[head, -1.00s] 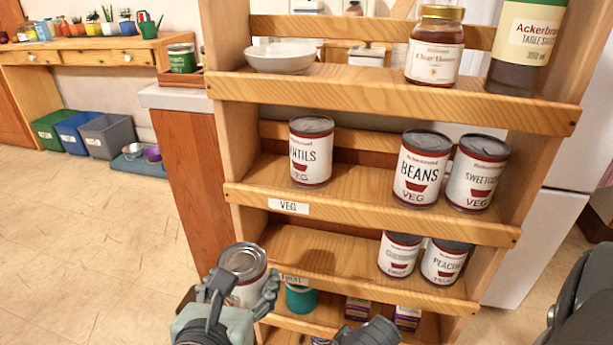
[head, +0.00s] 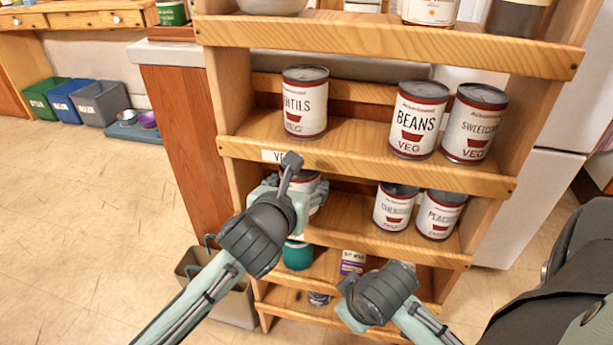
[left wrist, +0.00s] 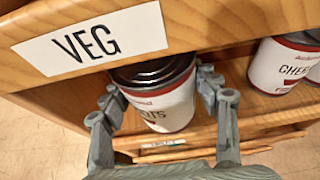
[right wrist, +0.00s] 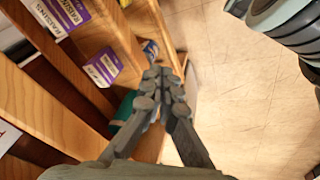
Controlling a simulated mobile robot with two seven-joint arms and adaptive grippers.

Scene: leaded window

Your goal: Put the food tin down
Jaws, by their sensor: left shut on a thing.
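The food tin (left wrist: 165,100) is white with a red band and a dark top; its label shows letters ending in "TS". My left gripper (left wrist: 162,100) is shut on it, one finger on each side. In the head view my left gripper (head: 290,190) holds the tin (head: 312,196), mostly hidden behind it, at the left end of the shelf under the VEG label. I cannot tell whether the tin's base touches the shelf. My right gripper (head: 352,315) is low in front of the rack; its fingers (right wrist: 160,80) are together and empty.
On the same shelf, two tins (head: 395,207) (head: 440,214) stand to the right, with a gap between. The VEG shelf board (head: 350,160) is close above. Purple boxes (head: 352,262) and a teal container (head: 297,255) are below. A bin (head: 215,285) stands left of the rack.

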